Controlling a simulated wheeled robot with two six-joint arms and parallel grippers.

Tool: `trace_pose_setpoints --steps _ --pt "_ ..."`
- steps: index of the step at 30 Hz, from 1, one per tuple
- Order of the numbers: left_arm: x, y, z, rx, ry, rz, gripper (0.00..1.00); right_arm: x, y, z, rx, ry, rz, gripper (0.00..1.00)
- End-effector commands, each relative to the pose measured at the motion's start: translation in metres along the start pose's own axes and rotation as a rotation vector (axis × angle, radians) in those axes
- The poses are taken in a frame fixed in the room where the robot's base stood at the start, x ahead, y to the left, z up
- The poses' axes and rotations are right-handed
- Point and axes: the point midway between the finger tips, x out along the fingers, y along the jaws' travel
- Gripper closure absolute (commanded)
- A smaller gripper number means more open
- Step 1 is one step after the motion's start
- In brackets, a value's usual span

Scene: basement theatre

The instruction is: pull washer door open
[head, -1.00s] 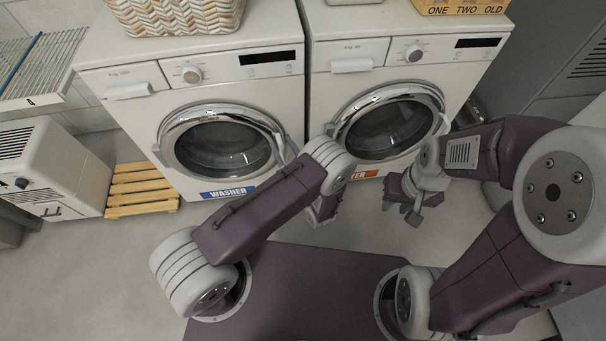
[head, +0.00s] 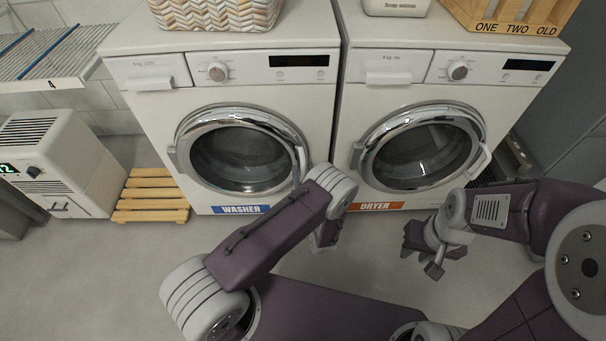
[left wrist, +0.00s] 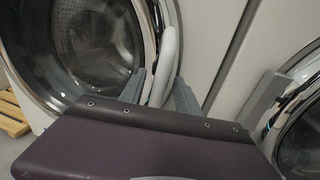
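The washer (head: 235,95) is a white front-loader with a blue WASHER label. Its round door (head: 240,158), with a chrome ring and dark glass, looks shut. The pale door handle (head: 299,165) is on the door's right side; it also shows in the left wrist view (left wrist: 169,50). My left gripper (left wrist: 159,86) is open, with its fingers apart at the handle's lower end. The handle appears to run down between them, but contact cannot be told. In the head view my left arm hides these fingers. My right gripper (head: 434,257) hangs before the dryer; its opening is unclear.
The dryer (head: 420,95), with an orange label and its own round door, stands close on the washer's right. A wooden pallet (head: 152,196) and a white box-shaped appliance (head: 65,165) are on the left. Bare grey floor lies before the washer.

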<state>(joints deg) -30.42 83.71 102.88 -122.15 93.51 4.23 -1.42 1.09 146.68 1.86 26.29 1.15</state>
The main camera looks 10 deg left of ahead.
Motion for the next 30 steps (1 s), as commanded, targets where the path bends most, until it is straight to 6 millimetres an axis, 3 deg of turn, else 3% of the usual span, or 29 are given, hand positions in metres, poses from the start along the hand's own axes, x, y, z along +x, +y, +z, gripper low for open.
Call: trace_pose_setpoints --steps 8,12,30 --pt "0.0024 0.0002 0.0006 0.001 0.0 0.0 0.64 0.0004 0.0 0.0 0.0 0.0 0.0 0.71" --pt "0.0023 0.0002 0.0005 0.001 0.0 0.0 1.0 0.0004 0.0 0.0 0.0 0.0 0.0 0.71" --pt "0.002 0.0002 0.0002 0.001 0.0 0.0 1.0 0.0005 0.0 0.0001 0.0 0.0 0.0 0.71"
